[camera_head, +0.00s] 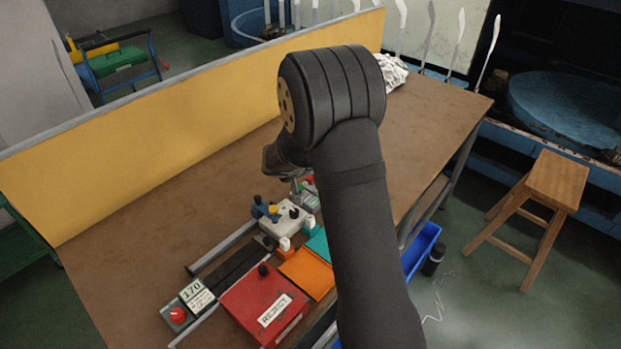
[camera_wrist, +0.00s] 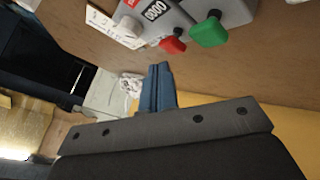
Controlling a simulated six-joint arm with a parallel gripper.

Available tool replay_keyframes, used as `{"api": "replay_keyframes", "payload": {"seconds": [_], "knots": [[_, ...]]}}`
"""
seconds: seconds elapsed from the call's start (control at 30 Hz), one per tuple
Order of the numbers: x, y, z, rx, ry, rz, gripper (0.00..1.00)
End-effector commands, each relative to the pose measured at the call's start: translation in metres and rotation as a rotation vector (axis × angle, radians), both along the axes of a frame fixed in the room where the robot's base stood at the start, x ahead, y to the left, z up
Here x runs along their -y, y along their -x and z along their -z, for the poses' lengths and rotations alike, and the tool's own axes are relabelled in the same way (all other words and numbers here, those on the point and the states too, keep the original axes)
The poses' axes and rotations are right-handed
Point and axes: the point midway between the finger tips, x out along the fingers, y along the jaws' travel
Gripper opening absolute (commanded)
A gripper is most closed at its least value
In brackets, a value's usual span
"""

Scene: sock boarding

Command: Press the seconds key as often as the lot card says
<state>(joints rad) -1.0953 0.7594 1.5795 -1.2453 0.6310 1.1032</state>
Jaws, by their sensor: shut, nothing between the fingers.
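A grey counter box (camera_wrist: 185,12) with a small number display (camera_wrist: 155,10), which seems to read zeros, stands on the bench in the wrist view. It has a red key (camera_wrist: 172,45), a green key (camera_wrist: 210,32) and a pale round knob or key (camera_wrist: 130,26). I cannot read which is the seconds key. A white card (camera_wrist: 112,28) with small unreadable print lies beside the box. My gripper (camera_wrist: 159,68) is shut and empty, its fingertips apart from the keys.
A red REJECT box (camera_head: 262,300), orange tray (camera_head: 307,273) and grey fixture (camera_head: 287,218) stand near the bench's front. A card reading 170 (camera_head: 192,291) is by a red button (camera_head: 177,315). A yellow panel (camera_head: 150,125) borders the back. The bench's left is clear.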

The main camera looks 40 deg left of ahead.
Motion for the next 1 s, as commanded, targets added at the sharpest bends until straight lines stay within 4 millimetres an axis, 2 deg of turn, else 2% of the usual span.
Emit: {"api": "replay_keyframes", "payload": {"seconds": [0.67,1.0], "knots": [[0.0,0.0,0.0002,0.0,0.0,0.0,0.0],[0.0,0.0002,0.0088,0.0,0.0,0.0,0.0]]}}
